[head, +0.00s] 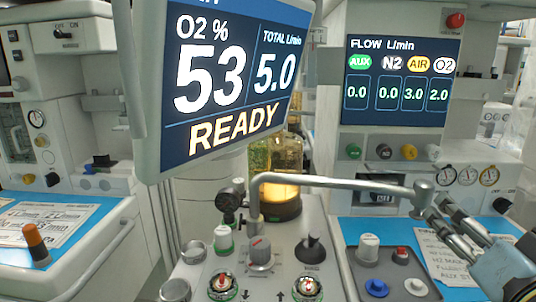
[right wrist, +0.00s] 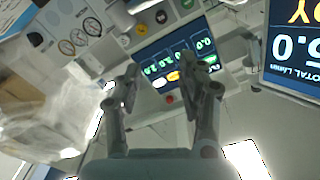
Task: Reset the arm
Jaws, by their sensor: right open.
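My right gripper (head: 436,208) is at the lower right of the head view, with its arm coming in from the right edge. Its fingers lie close to the round end of a grey metal swing arm (head: 335,184); I cannot tell if they touch it. In the right wrist view the two fingers of my right gripper (right wrist: 162,80) stand apart with nothing held between them. The swing arm stretches from a post in the middle console to the right. My left gripper is not in view.
A large tilted screen (head: 235,75) reading READY hangs at upper left. A flow display (head: 401,82) stands behind at right; it also shows in the right wrist view (right wrist: 176,55). Knobs crowd the middle console (head: 325,260). An amber-lit glass vessel (head: 280,180) stands behind it.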

